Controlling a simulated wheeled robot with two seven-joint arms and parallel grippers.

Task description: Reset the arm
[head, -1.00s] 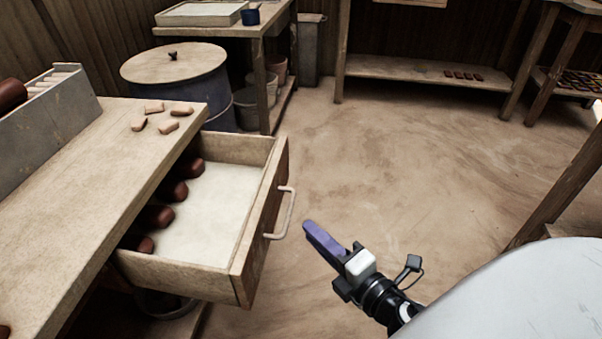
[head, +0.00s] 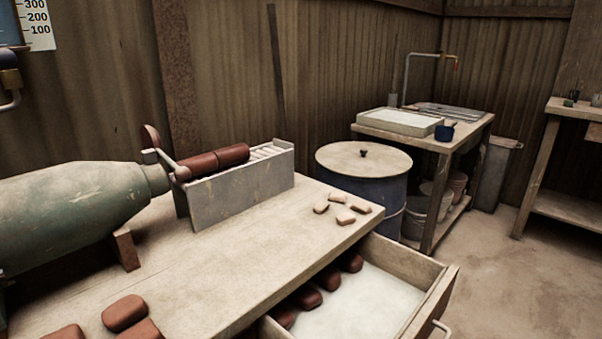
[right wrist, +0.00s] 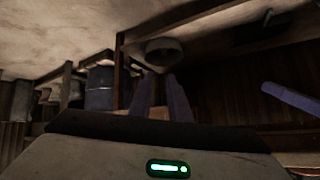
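Neither gripper shows in the head view. In the right wrist view my right gripper (right wrist: 161,95) has two purple fingers with a narrow gap between them and nothing visible held. Another purple finger-like bar (right wrist: 290,99) stands at the right of that view. It looks like part of my left gripper, but its opening cannot be made out. The workbench (head: 225,262) with its pulled-out drawer (head: 437,300) fills the lower head view. Several dark red clay pieces (head: 307,297) lie along the drawer's inner side.
A green press (head: 80,210) and a grey trough (head: 240,188) with a red clay roll (head: 218,160) stand on the bench. Small tile pieces (head: 345,217) lie at its corner. A lidded blue drum (head: 362,197) and a side table (head: 465,135) stand behind. Open floor (head: 500,270) lies at the right.

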